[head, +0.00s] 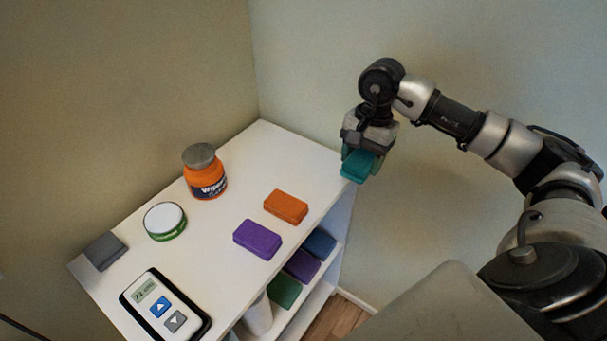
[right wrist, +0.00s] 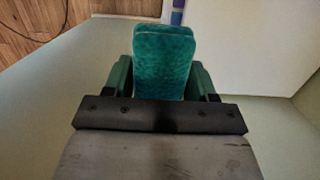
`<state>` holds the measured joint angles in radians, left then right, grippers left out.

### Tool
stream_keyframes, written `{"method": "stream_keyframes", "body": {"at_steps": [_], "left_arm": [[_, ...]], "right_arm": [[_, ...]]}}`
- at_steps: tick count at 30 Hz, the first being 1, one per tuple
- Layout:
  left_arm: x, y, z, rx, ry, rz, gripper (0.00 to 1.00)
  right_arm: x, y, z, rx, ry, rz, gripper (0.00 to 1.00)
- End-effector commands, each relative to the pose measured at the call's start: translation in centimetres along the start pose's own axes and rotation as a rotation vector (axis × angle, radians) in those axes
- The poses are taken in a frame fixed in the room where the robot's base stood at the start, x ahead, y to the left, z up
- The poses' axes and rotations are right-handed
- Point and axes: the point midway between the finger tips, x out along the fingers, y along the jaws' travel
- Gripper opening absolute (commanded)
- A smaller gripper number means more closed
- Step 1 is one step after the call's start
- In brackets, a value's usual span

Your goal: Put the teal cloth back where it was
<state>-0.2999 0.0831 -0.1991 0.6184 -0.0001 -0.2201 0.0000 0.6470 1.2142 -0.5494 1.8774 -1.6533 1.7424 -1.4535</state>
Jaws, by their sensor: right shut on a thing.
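The teal cloth (head: 357,166) is a folded, rounded block. My right gripper (head: 366,152) is shut on it and holds it near the right end of the white shelf unit's top (head: 325,160). In the right wrist view the teal cloth (right wrist: 163,62) sits between the two fingers of my right gripper (right wrist: 163,80). From the head view I cannot tell exactly how high it is above the top. My left gripper is not in view.
On the top stand an orange cloth (head: 286,207), a purple cloth (head: 257,239), an orange jar (head: 205,172), a green tin (head: 165,222), a grey block (head: 105,251) and a display device (head: 164,306). Blue (head: 319,243), purple (head: 302,265) and green (head: 284,290) cloths lie on the shelf below.

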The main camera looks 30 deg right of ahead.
Motion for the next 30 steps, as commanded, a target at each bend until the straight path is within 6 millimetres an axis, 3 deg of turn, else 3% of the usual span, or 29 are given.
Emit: {"method": "stream_keyframes", "body": {"at_steps": [4,12,16,23,30], "left_arm": [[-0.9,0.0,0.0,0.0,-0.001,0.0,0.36],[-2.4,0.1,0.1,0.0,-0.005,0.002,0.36],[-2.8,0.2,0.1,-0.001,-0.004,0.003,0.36],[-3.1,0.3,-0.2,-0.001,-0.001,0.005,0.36],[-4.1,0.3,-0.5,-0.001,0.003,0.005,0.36]], "right_arm": [[0.9,-2.2,0.3,0.004,-0.007,-0.003,0.34],[4.8,-8.2,0.6,0.004,-0.006,-0.001,0.34],[6.2,-10.2,0.6,0.005,-0.003,-0.002,0.34],[7.5,-11.2,0.5,0.004,-0.001,0.002,0.34],[10.6,-11.1,0.1,0.005,-0.003,0.003,0.34]]}}
